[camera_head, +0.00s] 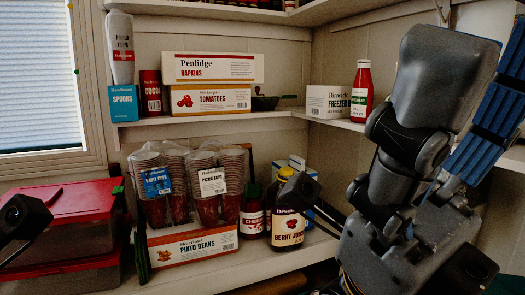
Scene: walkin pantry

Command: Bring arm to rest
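My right arm (405,160) fills the right side of the view as large grey links close to the camera, in front of the shelf's right end. Its gripper fingers do not show. A dark knob on a thin bar (300,188) reaches in front of the lower shelf, near the juice bottle; I cannot tell which part of me it is. A similar dark piece (18,215) shows at the left edge. No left gripper fingers can be made out, and nothing is seen held.
The middle shelf holds a napkins box (212,68), a tomatoes box (210,99), a freezer box (328,102) and a red bottle (361,92). Below are bagged cups (213,183), a pinto beans box (192,244) and a juice bottle (287,228). Red-lidded bins (82,200) stand left.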

